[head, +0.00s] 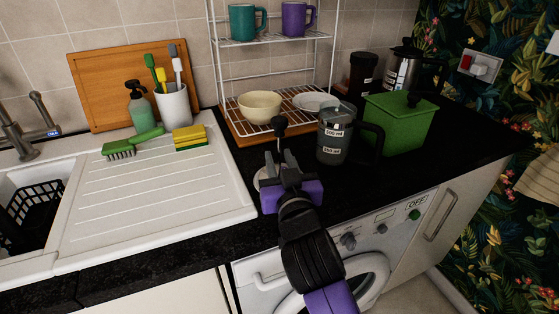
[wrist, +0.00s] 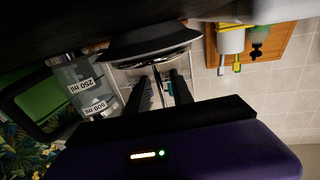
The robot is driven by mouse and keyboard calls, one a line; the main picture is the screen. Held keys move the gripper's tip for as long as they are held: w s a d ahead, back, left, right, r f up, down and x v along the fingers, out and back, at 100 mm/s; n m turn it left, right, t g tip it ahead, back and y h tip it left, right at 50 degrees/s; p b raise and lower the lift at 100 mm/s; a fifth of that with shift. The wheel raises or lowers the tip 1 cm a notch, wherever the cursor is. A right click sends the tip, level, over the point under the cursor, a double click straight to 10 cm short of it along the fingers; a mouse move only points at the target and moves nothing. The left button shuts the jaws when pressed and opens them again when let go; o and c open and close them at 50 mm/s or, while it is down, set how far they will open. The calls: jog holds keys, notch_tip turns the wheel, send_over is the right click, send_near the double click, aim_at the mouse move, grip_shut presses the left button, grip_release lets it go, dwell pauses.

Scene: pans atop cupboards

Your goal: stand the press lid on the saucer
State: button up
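The press lid shows in the head view as a black knob (head: 280,122) on a thin stem, just beyond my fingertips. Its lower part is hidden by my gripper (head: 281,160). The pale saucer (head: 263,176) lies on the counter, mostly hidden behind my gripper. In the wrist view, which looks upside down, a dark, wide dish shape with a light rim, seemingly the saucer (wrist: 150,38), lies beyond my fingers. The thin dark stem of the lid (wrist: 160,84) shows between the two fingers, with gaps beside it. The lid's contact with the saucer is unclear.
A grey measuring jug (head: 335,140) and a green box (head: 398,125) stand close on the right. A wire rack (head: 240,75) holding a cream bowl (head: 260,106) and a white plate (head: 315,102) stands behind. The sink drainer (head: 150,205) is on the left.

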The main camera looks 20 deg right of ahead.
jog(key=s, duration=0.4)
jog(key=s+a, duration=0.1)
jog(key=s, duration=0.3)
jog(key=s+a+r, duration=0.1)
jog(key=s, duration=0.2)
jog(key=shift+s+a, duration=0.15)
jog(key=shift+s, duration=0.25)
jog(key=s+f+n+g+y, duration=0.2)
jog(key=s+f+n+y, duration=0.1)
jog(key=s+f, duration=1.05)
jog(key=s+d+f, duration=0.1)
jog(key=s+d, duration=0.1)
jog(key=s, duration=1.7)
jog(key=shift+f+m+g, duration=0.35)
jog(key=shift+m+g, duration=0.05)
jog(key=shift+d, duration=0.1)
